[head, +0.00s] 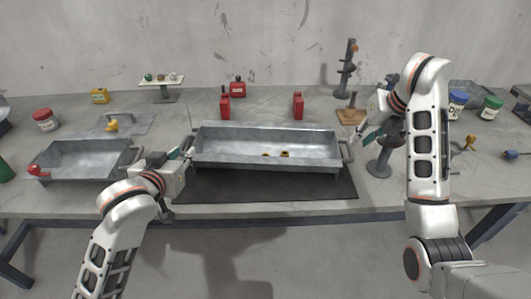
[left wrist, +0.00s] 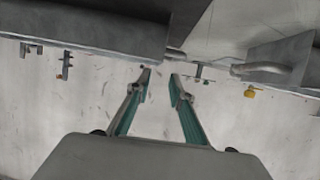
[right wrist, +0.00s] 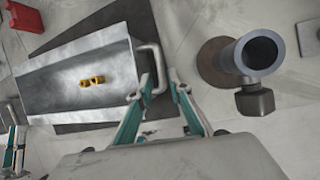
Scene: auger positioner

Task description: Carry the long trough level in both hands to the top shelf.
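The long trough (head: 230,138), grey metal, sits level on a dark mat on the table, with small brass-coloured pieces (right wrist: 92,81) inside. My left gripper (left wrist: 160,78) is open and empty just off the trough's left end; the left handle (left wrist: 176,54) lies ahead of its fingertips. My right gripper (right wrist: 162,84) is open at the right end, with the right handle (right wrist: 155,47) reaching to its fingertips; I cannot tell whether they touch. I cannot make out the top shelf in these views.
A shorter trough (head: 70,155) stands on the left. Behind are red containers (head: 297,105) and a small stand with items (head: 160,85). A grey post (right wrist: 258,55) stands close to my right gripper. Jars (head: 490,108) stand at the right. The dark mat (head: 270,188) is bare in front.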

